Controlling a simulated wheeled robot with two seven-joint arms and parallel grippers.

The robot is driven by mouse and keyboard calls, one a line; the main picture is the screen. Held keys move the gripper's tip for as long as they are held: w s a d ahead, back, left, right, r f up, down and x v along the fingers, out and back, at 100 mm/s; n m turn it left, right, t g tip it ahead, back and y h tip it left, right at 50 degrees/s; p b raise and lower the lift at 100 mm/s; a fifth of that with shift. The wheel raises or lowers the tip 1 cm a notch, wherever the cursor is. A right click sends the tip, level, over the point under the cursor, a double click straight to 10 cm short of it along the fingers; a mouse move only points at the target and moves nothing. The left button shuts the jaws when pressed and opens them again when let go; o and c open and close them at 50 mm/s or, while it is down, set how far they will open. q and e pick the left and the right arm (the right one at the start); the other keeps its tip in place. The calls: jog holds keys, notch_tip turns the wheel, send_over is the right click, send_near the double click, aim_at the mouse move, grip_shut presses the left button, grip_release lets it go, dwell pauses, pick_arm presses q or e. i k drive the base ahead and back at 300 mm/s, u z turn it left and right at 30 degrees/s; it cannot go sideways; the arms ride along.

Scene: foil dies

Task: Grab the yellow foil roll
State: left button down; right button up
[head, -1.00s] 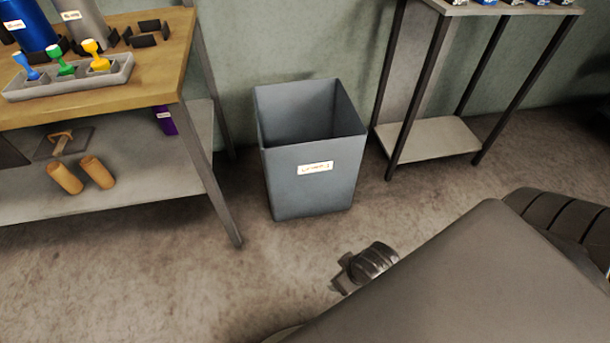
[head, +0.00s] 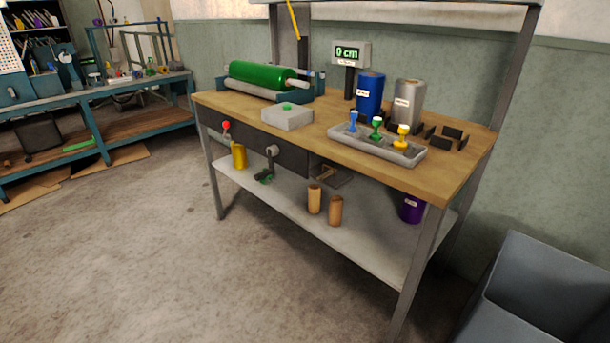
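A yellow foil roll (head: 239,157) stands upright on the lower shelf of the wooden workbench, near its left end. It is below the drawer front and a red-knobbed lever (head: 226,128). Neither of my grippers shows in the head view now.
The workbench top (head: 450,172) holds a green roll (head: 262,76) in a machine, blue (head: 369,95) and silver (head: 407,105) rolls, and a stamp tray (head: 385,150). The lower shelf (head: 300,213) also holds brown tubes (head: 335,210) and a purple roll (head: 412,209). A grey bin (head: 535,295) stands right. Floor in front is clear.

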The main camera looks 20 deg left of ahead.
aim_at(239, 151)
jog(key=u, duration=1.1)
